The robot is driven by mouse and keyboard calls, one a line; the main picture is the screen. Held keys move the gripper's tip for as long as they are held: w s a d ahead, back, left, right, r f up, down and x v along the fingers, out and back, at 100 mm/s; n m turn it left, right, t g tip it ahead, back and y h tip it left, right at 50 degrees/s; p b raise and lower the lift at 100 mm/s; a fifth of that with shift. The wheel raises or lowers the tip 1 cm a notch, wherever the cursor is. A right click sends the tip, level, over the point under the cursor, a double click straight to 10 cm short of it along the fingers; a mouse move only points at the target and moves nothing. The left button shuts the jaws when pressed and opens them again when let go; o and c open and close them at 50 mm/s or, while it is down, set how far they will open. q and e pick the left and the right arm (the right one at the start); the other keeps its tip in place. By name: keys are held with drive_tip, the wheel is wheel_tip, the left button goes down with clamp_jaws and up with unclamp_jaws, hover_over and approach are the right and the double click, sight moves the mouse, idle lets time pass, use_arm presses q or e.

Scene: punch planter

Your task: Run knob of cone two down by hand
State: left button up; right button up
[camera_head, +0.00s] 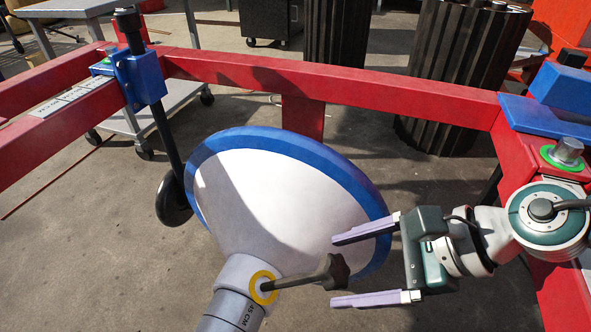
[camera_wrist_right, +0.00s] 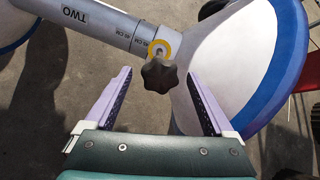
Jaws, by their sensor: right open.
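The knob (camera_head: 331,271) is dark, with a lobed head on a short stem. It sticks out to the right from a yellow ring on the grey collar of cone two (camera_head: 240,200), which is white with a blue rim. My right gripper (camera_head: 365,266) is open, its two lilac fingers pointing left, just right of the knob. In the right wrist view the knob (camera_wrist_right: 160,75) lies ahead, centred between the open fingertips, and nothing is gripped. The tube (camera_wrist_right: 85,20) beside it reads "TWO" and carries centimetre marks. My left gripper is not in view.
A red frame (camera_head: 330,82) runs behind and to both sides of the cone. A blue clamp with a black post and wheel (camera_head: 173,200) stands at the left. Dark ribbed bins (camera_head: 460,75) and a grey cart (camera_head: 180,100) stand farther back.

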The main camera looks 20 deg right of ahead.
sight(296, 281)
drive_tip(key=shift+b+x, duration=0.35)
drive_tip(key=shift+x, duration=0.95)
drive_tip(key=c, duration=1.4)
